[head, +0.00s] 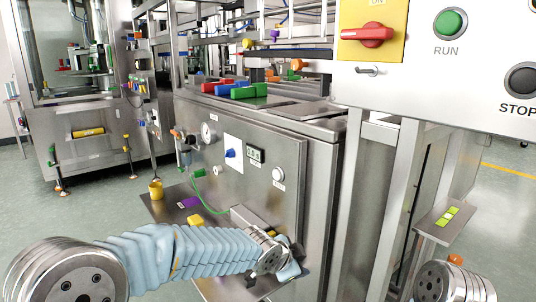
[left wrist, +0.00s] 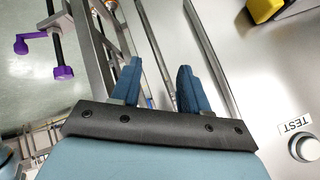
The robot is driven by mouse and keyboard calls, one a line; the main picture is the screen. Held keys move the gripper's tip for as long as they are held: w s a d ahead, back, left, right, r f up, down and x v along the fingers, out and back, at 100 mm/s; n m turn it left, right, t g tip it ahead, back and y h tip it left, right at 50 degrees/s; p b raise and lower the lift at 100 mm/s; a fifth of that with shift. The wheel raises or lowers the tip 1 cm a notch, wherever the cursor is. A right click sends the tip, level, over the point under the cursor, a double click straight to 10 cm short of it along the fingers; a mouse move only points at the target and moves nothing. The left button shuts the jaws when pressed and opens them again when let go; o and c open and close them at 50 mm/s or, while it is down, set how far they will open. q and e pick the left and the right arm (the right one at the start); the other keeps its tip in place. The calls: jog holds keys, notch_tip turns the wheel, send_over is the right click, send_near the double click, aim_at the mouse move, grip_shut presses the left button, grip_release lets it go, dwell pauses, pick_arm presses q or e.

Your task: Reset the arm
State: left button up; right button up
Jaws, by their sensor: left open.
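My left arm, in a pale blue sleeve (head: 175,257), reaches from the lower left of the head view to the front of the steel cabinet (head: 270,150). Its hand end is low at the cabinet front, and its fingers are hard to make out there. In the left wrist view my left gripper (left wrist: 157,78) shows two blue fingers apart, with nothing between them. Steel panels and rails lie beyond the fingers. Part of my right arm (head: 455,284) shows at the lower right of the head view; its gripper is outside the picture.
A control box holds a red rotary switch (head: 367,36), a green RUN button (head: 450,23) and a black STOP button (head: 522,80). Red, blue and green blocks (head: 240,90) lie on the cabinet top. A TEST button (left wrist: 305,148) and purple-handled parts (left wrist: 62,73) show in the wrist view.

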pick_arm(q)
jog(key=s+a+f+n+g, duration=0.1)
jog(key=s+a+f+n, duration=0.25)
jog(key=f, duration=0.55)
jog(key=s+a+f+n+g+y, duration=0.1)
jog(key=s+a+f+n+g, duration=0.15)
jog(key=s+a+f, duration=0.4)
jog(key=s+a+f+n+g, duration=0.1)
jog(key=a+f+n, duration=0.15)
jog(key=f, duration=0.85)
jog(key=s+a+f+n+g, duration=0.1)
jog(key=s+a+f+n, duration=0.2)
jog(key=s, duration=0.5)
jog(key=s+a+f+n+g, duration=0.1)
jog(key=s+a+f+n, duration=0.2)
jog(key=s+f+n, duration=0.3)
jog(key=shift+s+a+y, duration=0.3)
jog(key=shift+s+y, duration=0.1)
jog(key=shift+s, duration=0.5)
